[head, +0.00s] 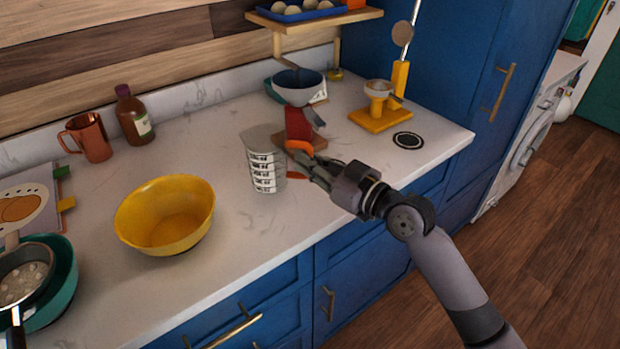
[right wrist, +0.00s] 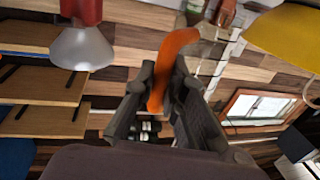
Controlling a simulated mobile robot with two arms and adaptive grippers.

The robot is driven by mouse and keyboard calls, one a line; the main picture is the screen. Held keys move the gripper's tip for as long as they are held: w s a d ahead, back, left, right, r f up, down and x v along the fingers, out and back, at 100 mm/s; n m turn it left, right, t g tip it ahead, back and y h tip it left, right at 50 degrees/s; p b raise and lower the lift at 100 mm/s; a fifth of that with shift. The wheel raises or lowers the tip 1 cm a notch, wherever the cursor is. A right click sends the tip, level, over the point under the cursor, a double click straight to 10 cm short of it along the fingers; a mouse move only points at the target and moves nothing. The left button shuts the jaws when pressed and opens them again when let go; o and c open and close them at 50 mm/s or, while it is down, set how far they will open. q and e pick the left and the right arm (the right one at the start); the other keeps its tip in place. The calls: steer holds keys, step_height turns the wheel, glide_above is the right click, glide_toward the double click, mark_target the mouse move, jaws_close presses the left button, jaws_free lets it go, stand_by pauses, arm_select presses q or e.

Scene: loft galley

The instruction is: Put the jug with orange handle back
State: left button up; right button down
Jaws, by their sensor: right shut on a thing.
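The clear measuring jug (head: 262,162) with white markings stands upright over the counter, right of the yellow bowl; I cannot tell whether its base touches the counter. Its orange handle (head: 299,147) faces right. My right gripper (head: 314,165) is shut on that handle. In the right wrist view the orange handle (right wrist: 170,62) passes between the fingers of the gripper (right wrist: 165,95). The jug body shows only in part there. My left gripper is not in view.
A yellow bowl (head: 165,217) sits left of the jug. A red stand with a bowl on top (head: 298,86) is close behind the gripper. A yellow press (head: 380,112) and a round black coaster (head: 408,140) are to the right.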

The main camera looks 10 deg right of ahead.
steer(key=shift+f+b, duration=0.35)
steer(key=shift+f, duration=1.8)
steer(key=shift+f, duration=0.1)
steer(key=c, duration=2.1)
jaws_free()
steer(key=shift+f, duration=0.1)
steer(key=o, duration=0.5)
steer(key=shift+c, duration=0.2)
steer(key=shift+r, duration=0.2)
steer(key=b+v, duration=0.3)
steer(key=v, duration=0.9)
